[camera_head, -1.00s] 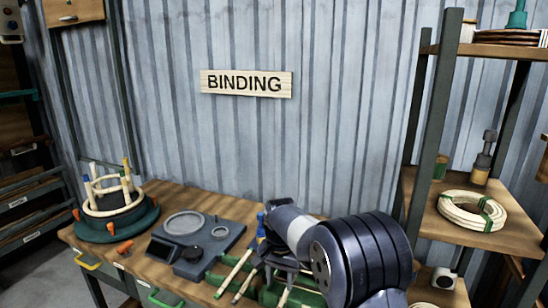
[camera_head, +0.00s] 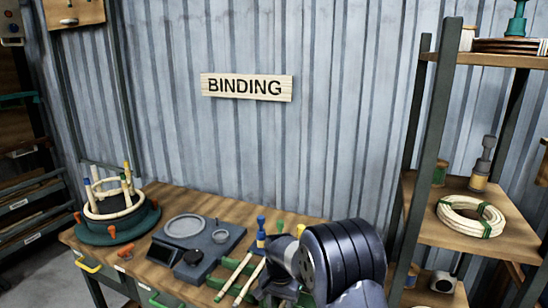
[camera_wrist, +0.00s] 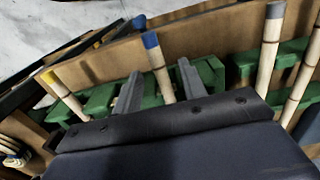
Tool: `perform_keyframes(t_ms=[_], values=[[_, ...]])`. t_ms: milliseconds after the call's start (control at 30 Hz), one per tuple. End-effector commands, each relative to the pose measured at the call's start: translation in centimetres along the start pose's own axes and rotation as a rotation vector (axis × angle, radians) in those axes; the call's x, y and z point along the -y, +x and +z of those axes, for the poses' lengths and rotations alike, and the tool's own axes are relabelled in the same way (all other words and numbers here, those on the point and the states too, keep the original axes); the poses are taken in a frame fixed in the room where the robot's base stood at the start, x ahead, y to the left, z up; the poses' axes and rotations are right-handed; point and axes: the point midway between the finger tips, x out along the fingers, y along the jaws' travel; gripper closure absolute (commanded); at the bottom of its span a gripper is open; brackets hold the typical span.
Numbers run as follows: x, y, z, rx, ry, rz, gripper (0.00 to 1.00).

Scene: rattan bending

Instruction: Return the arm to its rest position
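My arm (camera_head: 345,262) folds low over the front right of the wooden bench (camera_head: 200,198). My gripper's fingers show in the wrist view (camera_wrist: 160,90), spread apart. A pale stick with a blue tip (camera_wrist: 156,60) appears between them, with gaps on both sides and no visible contact. In the head view my wrist covers the gripper's fingertips.
Green racks (camera_wrist: 200,75) hold several pale sticks near my gripper. A grey device (camera_head: 200,240) and a round green fixture with upright pegs (camera_head: 118,215) stand to the left. A shelf post (camera_head: 425,150) rises at right, with coiled rattan (camera_head: 470,215) on the shelf.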

Motion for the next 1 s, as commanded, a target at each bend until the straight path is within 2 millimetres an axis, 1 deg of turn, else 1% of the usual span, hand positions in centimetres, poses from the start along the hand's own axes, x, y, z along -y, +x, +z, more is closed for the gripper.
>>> perform_keyframes(t_ms=[200, 367, 733, 800, 1000], values=[[0.0, 0.0, 0.0, -0.001, 0.000, -0.001, 0.60], [0.1, -3.0, -0.1, -0.004, 0.000, -0.003, 0.60], [0.1, -10.5, -0.1, -0.004, 0.000, -0.003, 0.60], [-0.1, -8.6, 0.1, 0.006, 0.000, 0.005, 0.60], [0.0, -4.6, 0.1, 0.004, 0.000, 0.003, 0.60]])
